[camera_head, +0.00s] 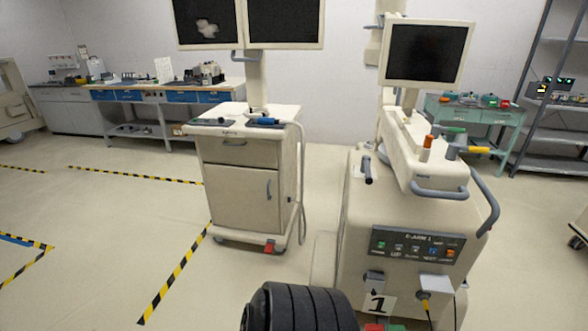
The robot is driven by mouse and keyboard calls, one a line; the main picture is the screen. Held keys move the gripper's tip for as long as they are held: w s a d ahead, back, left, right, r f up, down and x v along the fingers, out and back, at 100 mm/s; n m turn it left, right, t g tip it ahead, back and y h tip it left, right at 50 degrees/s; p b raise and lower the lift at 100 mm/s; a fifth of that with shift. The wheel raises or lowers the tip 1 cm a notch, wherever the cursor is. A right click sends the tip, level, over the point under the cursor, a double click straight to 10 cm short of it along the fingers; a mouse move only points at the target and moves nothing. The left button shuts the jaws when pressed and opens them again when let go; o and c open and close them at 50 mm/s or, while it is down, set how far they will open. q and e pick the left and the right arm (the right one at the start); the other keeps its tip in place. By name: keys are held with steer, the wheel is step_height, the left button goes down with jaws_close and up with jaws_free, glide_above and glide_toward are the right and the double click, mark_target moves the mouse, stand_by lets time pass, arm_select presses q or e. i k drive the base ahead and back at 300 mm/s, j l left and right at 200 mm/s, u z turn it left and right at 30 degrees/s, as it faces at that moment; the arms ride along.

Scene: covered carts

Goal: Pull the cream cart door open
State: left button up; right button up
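The cream cart (250,155) stands left of the picture's middle on small wheels and carries two dark monitors on a post. Its door (235,200) fills the lower front and looks shut, flush with the body. A small upright handle (269,189) is on the door's right side. Above the door is a drawer (236,152) with a horizontal handle, and it looks closed. Neither of my grippers shows in this view.
A bulky cream machine (405,240) with a control panel and screen stands close on the right. Yellow-black floor tape (176,275) runs left of the cart. The floor (120,225) there is clear. A workbench (165,93) and teal cabinet (470,117) stand behind.

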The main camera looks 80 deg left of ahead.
mark_target(244, 197)
steer(key=u, duration=3.2)
steer(key=i+z, duration=0.2)
steer(key=z, duration=0.2)
steer(key=i+z, duration=0.45)
steer(key=z, duration=0.3)
steer(key=j, duration=0.05)
